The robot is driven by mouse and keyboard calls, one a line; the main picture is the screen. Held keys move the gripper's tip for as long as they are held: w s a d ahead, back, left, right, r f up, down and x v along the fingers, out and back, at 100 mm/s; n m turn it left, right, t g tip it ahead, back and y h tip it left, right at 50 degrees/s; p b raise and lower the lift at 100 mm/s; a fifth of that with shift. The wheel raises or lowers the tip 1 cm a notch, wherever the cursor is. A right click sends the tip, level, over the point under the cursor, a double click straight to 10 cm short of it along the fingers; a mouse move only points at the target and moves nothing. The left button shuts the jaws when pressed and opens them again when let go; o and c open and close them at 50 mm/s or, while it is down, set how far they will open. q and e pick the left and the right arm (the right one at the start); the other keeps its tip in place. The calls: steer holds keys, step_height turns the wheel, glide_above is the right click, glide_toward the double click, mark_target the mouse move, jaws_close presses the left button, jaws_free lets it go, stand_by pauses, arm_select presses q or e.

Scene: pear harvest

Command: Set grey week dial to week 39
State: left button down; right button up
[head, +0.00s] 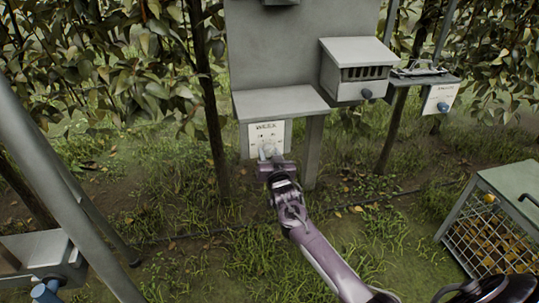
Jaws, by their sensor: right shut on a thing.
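The grey week dial (267,149) sits low on a white plate (284,136) under the small shelf of the grey post stand. The plate's heading looks like "WEEK", but its small marks and the dial's pointer are too small to read. My right gripper (268,159) reaches up from the lower right and is shut on the dial, hiding part of it. My left gripper is not in view.
A grey louvred box (352,52) with a dark knob is mounted right of the panel (290,45). Farther right is a white plate with a blue knob (442,107). A mesh crate (480,232) stands at right, grey legs (62,180) at left. Grass between is open.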

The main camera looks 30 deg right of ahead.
steer(key=shift+f, duration=0.1)
steer(key=o, duration=1)
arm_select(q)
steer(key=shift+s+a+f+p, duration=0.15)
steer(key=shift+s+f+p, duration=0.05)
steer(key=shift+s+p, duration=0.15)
arm_select(e)
steer(key=v, duration=0.8)
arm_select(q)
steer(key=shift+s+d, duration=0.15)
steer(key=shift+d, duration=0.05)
